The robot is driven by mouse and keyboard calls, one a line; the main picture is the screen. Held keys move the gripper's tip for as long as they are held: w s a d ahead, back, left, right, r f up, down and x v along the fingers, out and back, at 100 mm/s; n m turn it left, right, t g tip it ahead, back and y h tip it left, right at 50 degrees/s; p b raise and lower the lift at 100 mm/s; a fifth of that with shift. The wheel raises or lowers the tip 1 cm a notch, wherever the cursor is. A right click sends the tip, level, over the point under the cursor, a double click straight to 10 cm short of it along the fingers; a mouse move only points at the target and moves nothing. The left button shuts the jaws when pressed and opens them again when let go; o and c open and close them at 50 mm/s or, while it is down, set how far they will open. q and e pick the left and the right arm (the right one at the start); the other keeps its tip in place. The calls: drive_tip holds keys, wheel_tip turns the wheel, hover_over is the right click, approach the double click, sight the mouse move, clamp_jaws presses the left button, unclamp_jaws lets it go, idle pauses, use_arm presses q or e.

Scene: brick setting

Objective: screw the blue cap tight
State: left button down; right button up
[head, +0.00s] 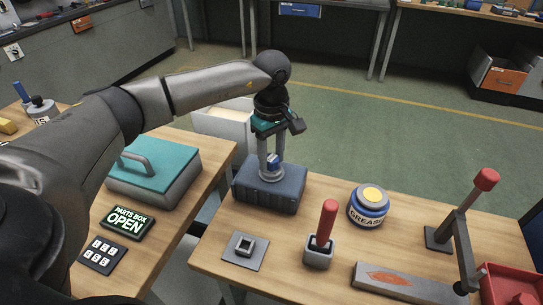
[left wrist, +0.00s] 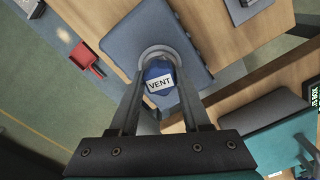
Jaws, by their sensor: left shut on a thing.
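The blue cap (head: 273,162) sits on a pale round collar on top of a dark blue-grey box (head: 268,198) on the bench. My left gripper (head: 271,168) comes down from above with its two fingers on either side of the cap, shut on it. In the left wrist view the cap (left wrist: 158,84) shows a white VENT label between the fingers, inside the grey collar (left wrist: 156,54). The threads under the cap are hidden. My right gripper is not in view.
On the bench stand a grease tin (head: 369,208), a red-handled tool in a holder (head: 325,235), a grey square socket plate (head: 245,250) and a red-knobbed lever (head: 463,235). A teal-lidded box (head: 155,168) and a PARTS BOX OPEN sign (head: 129,222) are on the left bench.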

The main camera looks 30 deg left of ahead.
sight(272, 158)
use_arm(q)
drive_tip(key=c, duration=0.8)
unclamp_jaws()
drive_tip(key=shift+m, duration=0.5)
drive_tip(key=shift+c, duration=0.2)
drive_tip(key=o, duration=0.8)
drive_tip(key=shift+o, duration=0.2)
drive_tip(key=shift+r+p, duration=2.15)
drive_tip(key=shift+r, duration=0.85)
